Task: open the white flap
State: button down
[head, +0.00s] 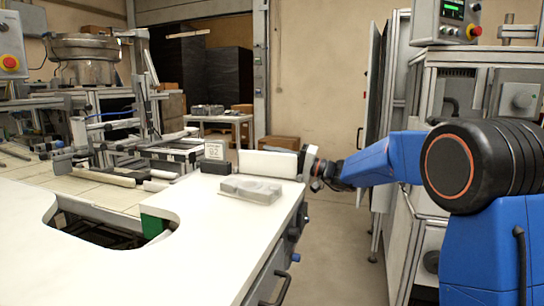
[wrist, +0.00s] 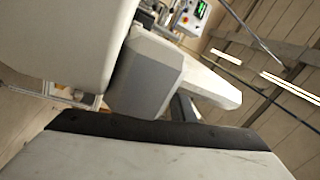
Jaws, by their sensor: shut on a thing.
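The white flap (head: 268,164) shows in the head view as an upright white panel at the far right corner of the white table. My gripper (head: 308,162) is at the flap's right end and is shut on it. The fingertips are small and partly hidden there, so the exact grip is unclear. In the wrist view a large pale surface fills the upper left, and a white surface with a dark edge fills the bottom. I cannot tell for sure which of these is the flap.
The white table (head: 150,245) has a cut-out at its left. A grey moulded piece (head: 250,190) lies in front of the flap, and a dark block (head: 215,167) and a label stand (head: 213,150) are left of it. A grey machine cabinet (head: 475,85) stands at right.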

jog(key=c, duration=1.5)
grip_release()
jog(key=shift+f, duration=0.1)
jog(key=shift+c, duration=0.2)
jog(key=shift+d, duration=0.15)
jog(key=v, duration=1.7)
jog(key=shift+d+f, duration=0.15)
jog(key=shift+d, duration=0.05)
